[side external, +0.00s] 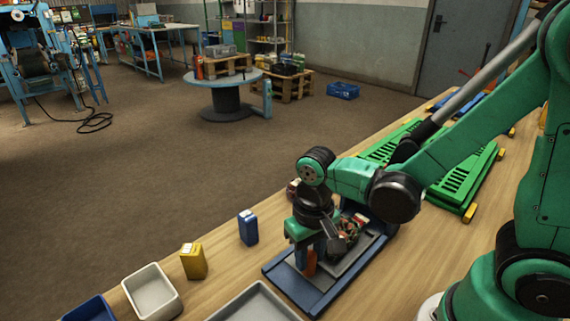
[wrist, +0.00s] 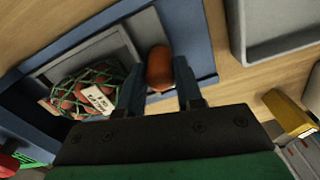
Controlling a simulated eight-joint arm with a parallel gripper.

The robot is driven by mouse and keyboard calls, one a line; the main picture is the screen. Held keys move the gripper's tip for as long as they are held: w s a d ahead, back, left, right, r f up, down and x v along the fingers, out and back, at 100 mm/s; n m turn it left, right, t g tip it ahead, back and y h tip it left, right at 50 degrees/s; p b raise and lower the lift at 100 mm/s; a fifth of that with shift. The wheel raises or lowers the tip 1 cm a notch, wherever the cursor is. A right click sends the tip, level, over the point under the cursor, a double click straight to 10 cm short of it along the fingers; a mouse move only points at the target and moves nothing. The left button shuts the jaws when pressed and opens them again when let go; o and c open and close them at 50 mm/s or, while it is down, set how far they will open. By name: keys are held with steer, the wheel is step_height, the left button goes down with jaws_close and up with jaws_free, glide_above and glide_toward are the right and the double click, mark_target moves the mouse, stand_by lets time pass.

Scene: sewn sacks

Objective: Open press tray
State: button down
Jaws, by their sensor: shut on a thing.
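The press tray (side external: 353,266) is a grey tray in a blue frame (side external: 292,290) on the wooden bench. In the wrist view the grey tray (wrist: 103,55) shows inside the blue frame (wrist: 195,28). A green net sack of reddish round items with a white label (wrist: 78,92) lies on the tray. My gripper (side external: 308,262) points down at the tray's near-left end. In the wrist view my gripper (wrist: 160,80) has its two fingers on either side of an orange-brown rounded knob (wrist: 158,62), shut on it. The knob's lower part and its attachment are hidden.
A blue box (side external: 248,228) and a yellow box (side external: 193,261) stand left of the press. Grey bins (side external: 152,291) and a blue bin (side external: 92,310) sit at the front left. Green slotted panels (side external: 462,178) lie behind on the right.

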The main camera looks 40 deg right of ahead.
steer(key=shift+a, duration=0.9)
steer(key=c, duration=0.9)
jaws_free()
steer(key=shift+o, duration=0.2)
steer(key=shift+r, duration=2.8)
